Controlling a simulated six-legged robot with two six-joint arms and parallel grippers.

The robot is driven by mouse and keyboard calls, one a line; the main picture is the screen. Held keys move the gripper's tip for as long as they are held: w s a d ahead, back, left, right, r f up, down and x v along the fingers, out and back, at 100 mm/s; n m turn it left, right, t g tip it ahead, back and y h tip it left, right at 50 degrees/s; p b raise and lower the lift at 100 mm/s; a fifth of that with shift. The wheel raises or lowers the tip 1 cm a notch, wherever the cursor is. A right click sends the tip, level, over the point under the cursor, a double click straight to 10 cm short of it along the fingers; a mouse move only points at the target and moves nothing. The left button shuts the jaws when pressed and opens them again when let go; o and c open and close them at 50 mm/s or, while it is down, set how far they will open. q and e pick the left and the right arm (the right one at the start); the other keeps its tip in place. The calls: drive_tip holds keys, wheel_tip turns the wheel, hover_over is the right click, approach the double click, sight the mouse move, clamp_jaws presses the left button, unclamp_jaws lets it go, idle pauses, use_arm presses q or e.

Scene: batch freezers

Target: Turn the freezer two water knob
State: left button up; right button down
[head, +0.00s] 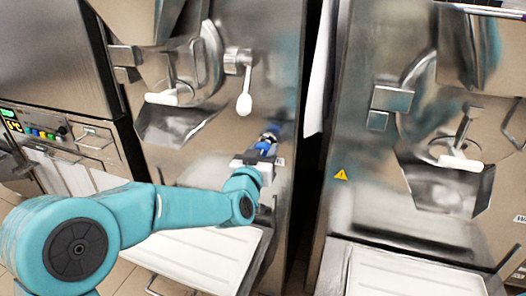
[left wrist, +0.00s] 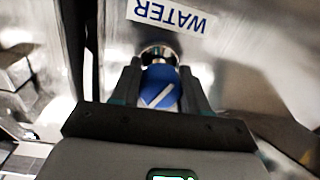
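A blue water knob (left wrist: 160,88) with a white mark sits on a metal stem, below a "WATER" label (left wrist: 170,14) in the left wrist view. In the head view the knob (head: 264,143) shows small on the front of the left freezer (head: 265,100). My left gripper (left wrist: 160,75) has its two dark fingers on either side of the knob. The fingers look close to its sides, but I cannot tell whether they press on it. In the head view my left gripper (head: 262,152) reaches up to the knob and partly hides it. My right gripper is not in view.
A white-knobbed lever (head: 244,98) hangs just above the knob. A metal spout with a white handle (head: 168,98) is to its left. A white tray (head: 205,255) lies below my arm. A second freezer (head: 380,150) stands at right, across a dark gap.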

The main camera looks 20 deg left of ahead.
use_arm(q)
drive_tip(key=shift+m, duration=0.4)
drive_tip(key=shift+m+b, duration=0.3)
drive_tip(key=shift+m, duration=0.7)
drive_tip(key=m, duration=0.3)
drive_tip(key=shift+m, duration=0.4)
drive_tip(key=m, duration=0.3)
drive_tip(key=shift+a+m, duration=0.1)
drive_tip(key=shift+m, duration=0.2)
drive_tip(key=shift+m+h+b, duration=0.3)
drive_tip(key=shift+m+h, duration=0.1)
drive_tip(key=shift+m, duration=1.4)
drive_tip(key=o, duration=1)
drive_tip(key=shift+o, duration=0.2)
